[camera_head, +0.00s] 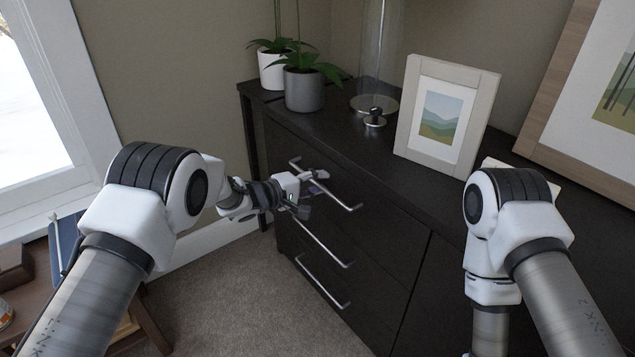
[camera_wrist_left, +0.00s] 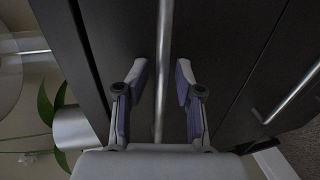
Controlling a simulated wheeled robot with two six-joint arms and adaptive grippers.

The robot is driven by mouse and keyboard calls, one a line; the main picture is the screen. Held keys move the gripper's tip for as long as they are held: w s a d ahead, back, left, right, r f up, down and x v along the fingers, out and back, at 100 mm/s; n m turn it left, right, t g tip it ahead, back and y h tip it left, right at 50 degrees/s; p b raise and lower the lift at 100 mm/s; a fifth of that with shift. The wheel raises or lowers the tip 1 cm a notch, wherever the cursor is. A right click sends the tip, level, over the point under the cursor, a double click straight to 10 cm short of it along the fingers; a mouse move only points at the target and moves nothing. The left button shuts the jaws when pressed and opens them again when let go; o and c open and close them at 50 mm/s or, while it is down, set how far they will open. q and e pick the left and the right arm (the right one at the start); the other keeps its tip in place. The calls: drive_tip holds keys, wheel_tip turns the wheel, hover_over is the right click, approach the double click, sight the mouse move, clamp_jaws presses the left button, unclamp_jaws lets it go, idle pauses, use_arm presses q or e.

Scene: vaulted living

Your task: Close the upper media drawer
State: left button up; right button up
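The upper media drawer (camera_head: 345,180) is the top front of a dark wooden cabinet, with a long metal bar handle (camera_head: 350,207). I cannot tell clearly how far it stands out from the cabinet. My left gripper (camera_head: 308,186) is at this handle, in front of the drawer. In the left wrist view, the open fingers (camera_wrist_left: 164,90) stand on either side of the bar handle (camera_wrist_left: 164,40), with gaps to it. The gripper hides part of the handle in the head view. My right gripper is out of view; only its arm shows.
Lower drawer handles (camera_head: 322,243) stick out below. On the cabinet top (camera_head: 330,126) stand a grey plant pot (camera_head: 305,91), a white pot (camera_head: 270,70), a glass vessel (camera_head: 378,60) and a picture frame (camera_head: 410,125). A wooden side table (camera_head: 150,325) is at lower left. Carpet (camera_head: 235,290) lies between.

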use_arm(q)
drive_tip(key=v, duration=1.2)
